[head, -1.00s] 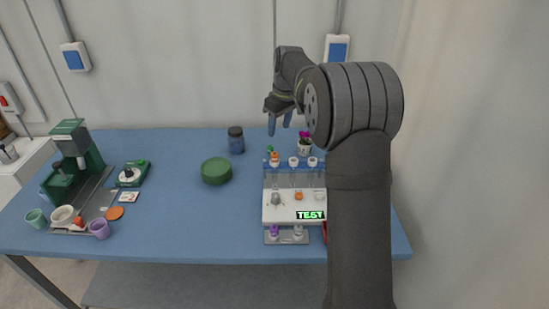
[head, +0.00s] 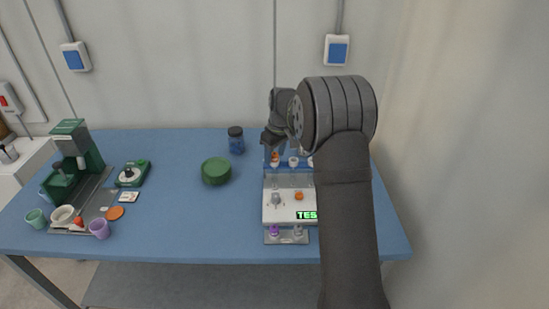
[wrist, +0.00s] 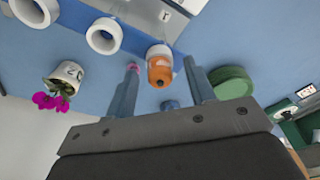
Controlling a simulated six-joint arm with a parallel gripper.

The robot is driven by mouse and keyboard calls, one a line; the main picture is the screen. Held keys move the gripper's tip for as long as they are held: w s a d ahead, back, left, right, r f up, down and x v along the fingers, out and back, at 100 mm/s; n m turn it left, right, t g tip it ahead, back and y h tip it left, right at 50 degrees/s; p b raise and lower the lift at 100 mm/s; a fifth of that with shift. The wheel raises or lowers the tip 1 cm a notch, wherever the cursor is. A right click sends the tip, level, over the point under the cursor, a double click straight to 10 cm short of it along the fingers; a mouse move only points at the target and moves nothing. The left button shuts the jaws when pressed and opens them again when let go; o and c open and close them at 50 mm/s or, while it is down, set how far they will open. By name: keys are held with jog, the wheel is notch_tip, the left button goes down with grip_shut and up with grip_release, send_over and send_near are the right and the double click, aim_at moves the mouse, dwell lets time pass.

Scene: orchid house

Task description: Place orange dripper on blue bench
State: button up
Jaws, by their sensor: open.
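The orange dripper (head: 275,155) sits at the left end of a row of white-rimmed drippers on the back of a test stand. In the wrist view the orange dripper (wrist: 160,70) shows between the two fingers, with its white rim toward the row. My gripper (wrist: 160,64) is open, with one finger on each side of it; I cannot tell whether they touch it. In the head view my gripper (head: 268,150) is just above and behind the row, partly hidden by my arm. The blue bench (head: 180,235) carries the stand.
White drippers (head: 293,161) stand right of the orange one. The test stand (head: 280,212) has a lit display. A green round container (head: 216,171) and a blue jar (head: 236,141) stand to the left. A potted flower (wrist: 67,76) is close by. The bench's front middle is clear.

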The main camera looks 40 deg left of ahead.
aim_at(274, 153)
grip_shut()
jog(key=shift+r, duration=0.1)
jog(key=shift+r, duration=0.6)
notch_tip(274, 153, up, 3)
jog(key=shift+f, duration=0.1)
jog(key=w+d+r, duration=0.5)
jog(key=d+r, duration=0.2)
jog(key=d, duration=0.4)
jog(key=w+d+f+m, duration=0.1)
jog(key=d+f, duration=0.2)
jog(key=d, duration=0.6)
jog(key=w+d+f+m, duration=0.2)
jog(key=d+f, duration=0.1)
jog(key=d, duration=0.6)
jog(key=w+d+f+m, duration=0.1)
jog(key=d+f, duration=0.2)
jog(key=d, duration=0.7)
jog(key=shift+w+m+t, duration=0.2)
jog(key=shift+m+t, duration=0.1)
jog(key=shift+t, duration=0.1)
